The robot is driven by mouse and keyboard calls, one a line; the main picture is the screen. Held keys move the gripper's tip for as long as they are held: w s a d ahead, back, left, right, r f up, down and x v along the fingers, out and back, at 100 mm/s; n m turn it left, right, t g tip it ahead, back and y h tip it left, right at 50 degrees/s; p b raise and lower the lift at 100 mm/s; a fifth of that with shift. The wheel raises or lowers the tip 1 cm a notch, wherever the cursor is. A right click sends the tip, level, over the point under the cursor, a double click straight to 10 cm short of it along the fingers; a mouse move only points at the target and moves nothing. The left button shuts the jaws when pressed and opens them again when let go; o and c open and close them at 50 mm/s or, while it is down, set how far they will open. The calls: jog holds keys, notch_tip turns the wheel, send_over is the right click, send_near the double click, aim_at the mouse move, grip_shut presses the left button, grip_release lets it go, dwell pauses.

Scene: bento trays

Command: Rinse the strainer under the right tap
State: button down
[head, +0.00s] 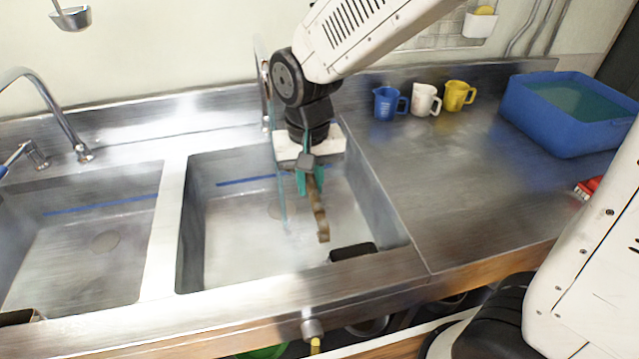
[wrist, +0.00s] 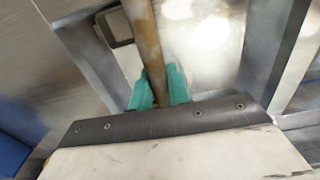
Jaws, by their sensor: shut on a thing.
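My gripper (head: 310,183), with teal fingers, is over the right basin and points down. It is shut on a long brown piece (head: 320,217), which looks like the strainer's handle; no mesh or bowl can be made out. The brown piece tilts down into the basin. In the wrist view the brown piece (wrist: 148,45) runs up from between the teal fingers (wrist: 158,92) and out of the top edge. The right tap (head: 264,78) is mostly hidden behind my arm. A thin, pale, see-through streak (head: 282,205), perhaps water, comes down just left of the gripper.
The right basin (head: 240,240) has a dark block (head: 353,252) at its front right. The left basin (head: 85,250) and left tap (head: 55,110) lie to the left. Blue (head: 386,104), white (head: 424,99) and yellow (head: 457,96) mugs and a blue tub (head: 545,125) stand on the right counter.

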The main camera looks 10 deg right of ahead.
jog(key=w+a+f, duration=0.2)
jog(key=w+a, duration=0.2)
jog(key=w, duration=0.4)
jog(key=shift+a, duration=0.3)
jog(key=shift+w+d, duration=0.15)
dwell(0.6)
jog(key=shift+w+d, duration=0.2)
jog(key=shift+d, duration=0.15)
jog(key=shift+a, duration=0.1)
jog(key=shift+s+a, duration=0.3)
jog(key=shift+a, duration=0.15)
